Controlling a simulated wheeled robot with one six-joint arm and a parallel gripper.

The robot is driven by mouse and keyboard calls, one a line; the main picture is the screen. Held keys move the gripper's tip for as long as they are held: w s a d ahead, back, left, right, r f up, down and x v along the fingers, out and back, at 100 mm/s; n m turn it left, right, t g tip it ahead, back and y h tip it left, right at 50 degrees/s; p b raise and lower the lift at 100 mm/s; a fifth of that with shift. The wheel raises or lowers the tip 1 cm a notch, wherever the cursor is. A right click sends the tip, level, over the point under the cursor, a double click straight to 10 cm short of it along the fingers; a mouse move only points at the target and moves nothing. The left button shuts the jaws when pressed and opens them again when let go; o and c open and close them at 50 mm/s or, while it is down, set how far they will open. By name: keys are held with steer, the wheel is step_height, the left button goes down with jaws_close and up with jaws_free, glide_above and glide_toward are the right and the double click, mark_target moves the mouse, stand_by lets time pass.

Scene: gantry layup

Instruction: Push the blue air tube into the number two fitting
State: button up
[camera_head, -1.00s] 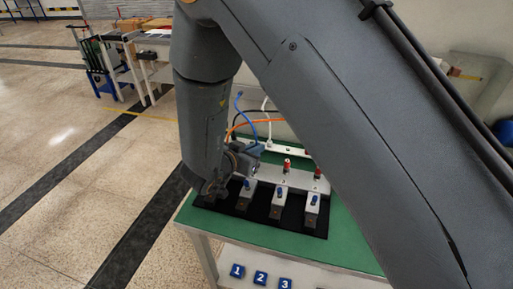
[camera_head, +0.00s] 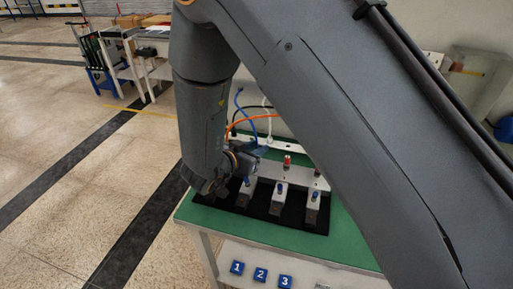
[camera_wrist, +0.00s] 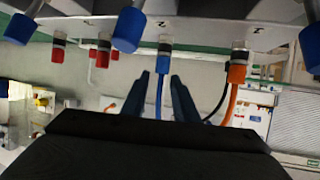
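The blue air tube (camera_wrist: 160,88) runs between my gripper's two fingers in the wrist view. Its upper end meets a fitting (camera_wrist: 165,44) with a dark band, below a label that looks like a 2. How deep it sits there cannot be told. My gripper (camera_wrist: 161,76) is open, with a narrow gap on each side of the tube. In the head view the blue tube (camera_head: 246,115) arches up behind my gripper (camera_head: 258,152), which is over the bench beside the fitting block (camera_head: 273,173); my wrist hides the tube's end.
An orange tube (camera_wrist: 235,78) is in the fitting to the right, with a black tube (camera_wrist: 217,108) near it. Red-capped fittings (camera_wrist: 103,54) are to the left. Blue-knobbed blocks (camera_head: 279,201) stand in front on a black tray (camera_head: 260,211). The green bench top (camera_head: 350,235) is clear nearby.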

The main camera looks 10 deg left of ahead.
steer(key=b+v, duration=0.2)
steer(key=v, duration=0.5)
steer(key=shift+s, duration=0.35)
steer(key=shift+w+a+r, duration=0.1)
steer(key=shift+r, duration=0.1)
steer(key=w+d+r+n+g+y, duration=0.1)
steer(key=w+d+r+g+y, duration=0.15)
steer(key=w+d+y, duration=0.4)
steer(key=w+d+r+n+g, duration=0.2)
steer(key=d, duration=0.5)
steer(key=s+d+n+g+h, duration=0.1)
steer(key=s+d+g, duration=0.2)
steer(key=s+d, duration=0.6)
steer(key=s+d+g+h, duration=0.15)
steer(key=s+d, duration=0.45)
steer(key=d, duration=0.6)
steer(key=s+f+b, duration=0.1)
steer(key=f+g+b, duration=0.1)
steer(key=f, duration=0.1)
steer(key=s+f+g+b, duration=0.1)
steer(key=f+b, duration=0.1)
steer(key=shift+s+d+y, duration=0.25)
steer(key=shift+s+y, duration=0.05)
